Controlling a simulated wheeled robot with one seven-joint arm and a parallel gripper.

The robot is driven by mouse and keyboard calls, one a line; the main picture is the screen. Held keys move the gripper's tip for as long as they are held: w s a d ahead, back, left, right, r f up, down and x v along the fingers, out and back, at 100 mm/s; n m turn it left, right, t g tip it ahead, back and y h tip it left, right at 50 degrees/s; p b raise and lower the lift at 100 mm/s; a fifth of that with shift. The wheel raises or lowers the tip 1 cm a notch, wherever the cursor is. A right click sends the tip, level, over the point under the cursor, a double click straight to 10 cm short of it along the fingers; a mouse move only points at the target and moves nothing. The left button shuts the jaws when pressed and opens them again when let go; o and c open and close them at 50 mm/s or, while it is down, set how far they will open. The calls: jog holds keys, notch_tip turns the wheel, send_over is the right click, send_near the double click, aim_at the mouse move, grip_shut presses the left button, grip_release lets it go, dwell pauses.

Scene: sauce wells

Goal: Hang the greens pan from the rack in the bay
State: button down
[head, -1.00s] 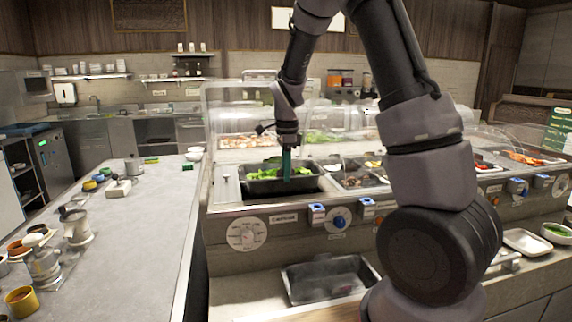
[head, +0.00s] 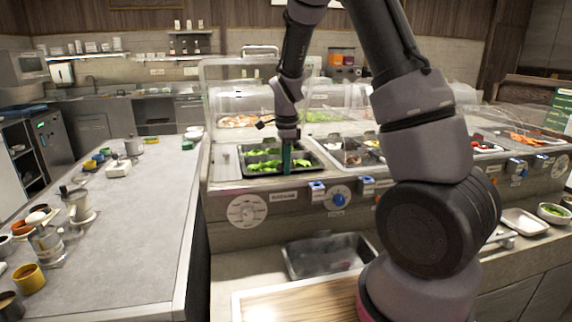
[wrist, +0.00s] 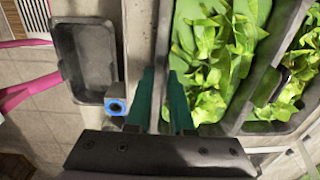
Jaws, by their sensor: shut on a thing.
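The greens pan (head: 316,168), dark and filled with leafy greens, sits low at the bay opening in the counter, its rim about level with the counter top. My gripper (head: 287,170) points down at its front edge. In the wrist view my gripper's teal fingers (wrist: 163,100) are shut on the pan's near rim (wrist: 162,50). A dark strip (wrist: 262,75) separates two patches of greens there; I cannot tell whether it belongs to the pan or the rack. The contact between rim and rack is hidden.
An empty dark pan (head: 330,257) lies on the lower ledge; it also shows in the wrist view (wrist: 85,60). Clear guards (head: 250,105) stand behind. A wooden board (head: 290,302) is at the bottom.

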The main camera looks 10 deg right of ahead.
jog(key=shift+s+f, duration=0.25)
jog(key=shift+f, duration=0.35)
dwell(0.5)
jog(key=c, duration=0.7)
grip_release()
jog(key=shift+f, duration=0.1)
notch_tip(320, 180, up, 12)
jog(key=shift+w+f, duration=0.1)
